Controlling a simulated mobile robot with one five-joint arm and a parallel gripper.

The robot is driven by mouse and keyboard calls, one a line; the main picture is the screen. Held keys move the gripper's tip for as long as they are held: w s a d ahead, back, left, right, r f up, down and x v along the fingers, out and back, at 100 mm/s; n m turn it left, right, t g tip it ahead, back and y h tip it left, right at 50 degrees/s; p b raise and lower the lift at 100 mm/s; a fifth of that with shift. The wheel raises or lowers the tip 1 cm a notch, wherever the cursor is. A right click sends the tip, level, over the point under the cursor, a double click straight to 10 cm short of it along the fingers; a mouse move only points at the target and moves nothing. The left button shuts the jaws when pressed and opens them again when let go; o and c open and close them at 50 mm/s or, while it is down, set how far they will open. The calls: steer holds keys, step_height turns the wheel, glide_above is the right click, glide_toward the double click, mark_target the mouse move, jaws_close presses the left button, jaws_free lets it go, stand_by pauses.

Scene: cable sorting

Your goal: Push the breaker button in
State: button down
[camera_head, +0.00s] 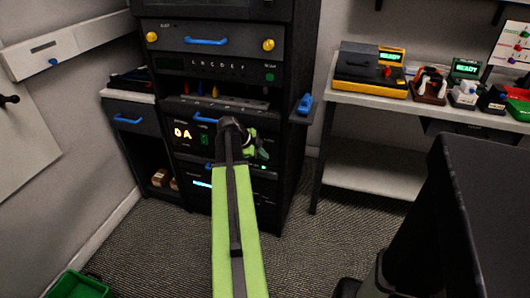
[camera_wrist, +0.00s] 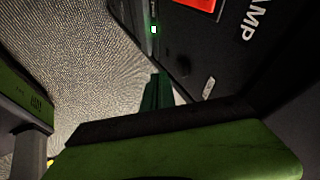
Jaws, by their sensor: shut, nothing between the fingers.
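The black equipment rack (camera_head: 290,130) stands ahead of my arm. I cannot tell for sure which part is the breaker button; my arm covers some of the panel. My gripper (camera_head: 257,150) is at the rack's front, right of the display, and looks shut and empty. The wrist view shows the dark panel at a steep angle, with a red part (camera_wrist: 200,4), lettering "AMP" and a small lit indicator (camera_wrist: 154,29). Contact with the panel is unclear.
Blue handles (camera_head: 206,41) stick out from the rack's drawers. A shelf (camera_head: 420,98) to the right holds several devices. A blue-handled drawer unit (camera_head: 130,120) stands left. A green bin (camera_head: 80,286) is on the floor at lower left. Carpet is clear around the rack's foot.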

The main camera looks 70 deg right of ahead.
steer(key=a+p+v, duration=0.1)
steer(key=p+v, duration=0.7)
steer(key=v, duration=0.2)
steer(key=shift+s, duration=0.1)
